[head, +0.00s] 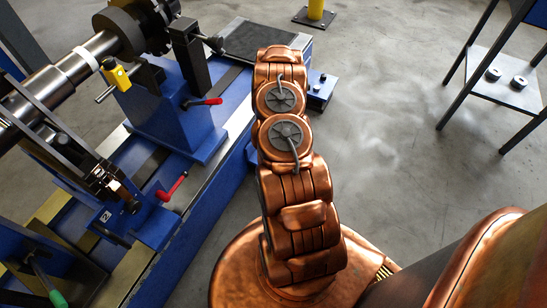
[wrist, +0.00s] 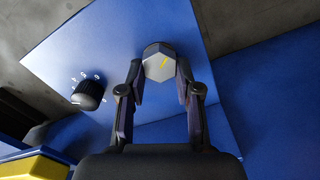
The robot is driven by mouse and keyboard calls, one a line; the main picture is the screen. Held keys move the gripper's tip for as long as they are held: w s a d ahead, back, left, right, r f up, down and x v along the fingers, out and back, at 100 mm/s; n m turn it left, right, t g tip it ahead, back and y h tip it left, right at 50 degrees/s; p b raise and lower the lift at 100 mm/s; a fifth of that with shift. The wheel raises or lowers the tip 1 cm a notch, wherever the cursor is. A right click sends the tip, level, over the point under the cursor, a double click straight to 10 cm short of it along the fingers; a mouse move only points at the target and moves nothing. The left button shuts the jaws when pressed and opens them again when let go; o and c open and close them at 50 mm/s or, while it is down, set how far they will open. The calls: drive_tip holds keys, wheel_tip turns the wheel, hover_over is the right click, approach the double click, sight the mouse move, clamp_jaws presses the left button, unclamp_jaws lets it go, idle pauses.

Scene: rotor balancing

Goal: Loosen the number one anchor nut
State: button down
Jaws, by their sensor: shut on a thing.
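In the wrist view a grey hexagonal nut (wrist: 155,71) with a yellow line on its face stands on a blue surface (wrist: 100,45). My gripper (wrist: 161,78) has one dark finger on each side of the nut and is shut on it. The nut's number does not show, so I cannot tell from a label which anchor nut it is. In the head view my copper arm reaches away towards the blue machine base (head: 203,225) and hides the gripper and the nut.
A black knob (wrist: 89,95) with white scale marks sits left of the nut. In the head view the rotor shaft (head: 75,68) lies at left, with red levers (head: 172,187) on its blue stands. A table (head: 505,88) with two round parts stands at right. The floor between is clear.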

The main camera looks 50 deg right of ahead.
drive_tip(key=shift+n+b, duration=0.55)
drive_tip(key=shift+n, duration=0.65)
drive_tip(key=c, duration=1)
unclamp_jaws()
drive_tip(key=shift+s, duration=0.1)
drive_tip(key=shift+o, duration=1)
wheel_tip(320, 180, up, 12)
